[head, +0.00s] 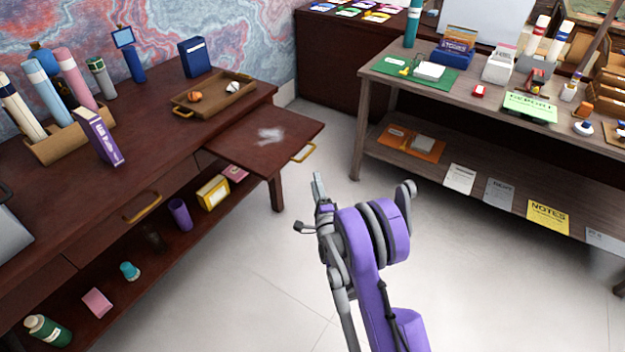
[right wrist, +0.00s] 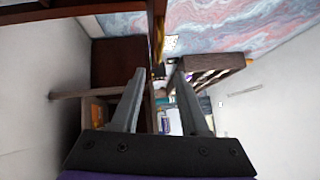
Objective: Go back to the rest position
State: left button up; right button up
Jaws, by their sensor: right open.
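My right gripper (head: 319,187) is in the middle of the head view, at the end of my purple and grey arm, held in the air over the pale floor. It is seen nearly edge-on there. In the right wrist view the two long grey fingers of my right gripper (right wrist: 159,72) stand apart with nothing between them. My left gripper is not in view.
The dark red desk (head: 105,210) is at left, with its slide-out leaf (head: 240,143) extended near my right gripper. A wooden tray (head: 238,98) sits on it. A two-level grey-brown table (head: 400,80) with stationery stands at right. Floor (head: 480,270) between them is clear.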

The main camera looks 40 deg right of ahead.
jog(key=s+a+r+n+g+y, duration=0.35)
jog(key=a+n, duration=0.25)
jog(key=a, duration=0.2)
jog(key=s+a+r+n+g+y, duration=0.2)
jog(key=s+a+n+y, duration=0.15)
jog(key=a+n, duration=0.35)
jog(key=s+a+f+n+g, duration=0.1)
jog(key=s+a+n+g, duration=0.25)
jog(key=s, duration=0.45)
jog(key=s+a+f+n+g, duration=0.15)
jog(key=s+n, duration=0.25)
jog(key=s, duration=0.5)
jog(key=s+a+n+g, duration=0.3)
jog(key=s+a, duration=0.1)
jog(key=s, duration=0.4)
pick_arm(q)
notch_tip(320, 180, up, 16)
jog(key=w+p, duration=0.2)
jog(key=p, duration=1.2)
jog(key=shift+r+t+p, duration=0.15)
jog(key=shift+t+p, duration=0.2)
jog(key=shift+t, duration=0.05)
pick_arm(e)
notch_tip(320, 180, up, 16)
jog(key=w+t, duration=0.1)
jog(key=shift+w+y, duration=0.15)
jog(key=shift+y, duration=0.15)
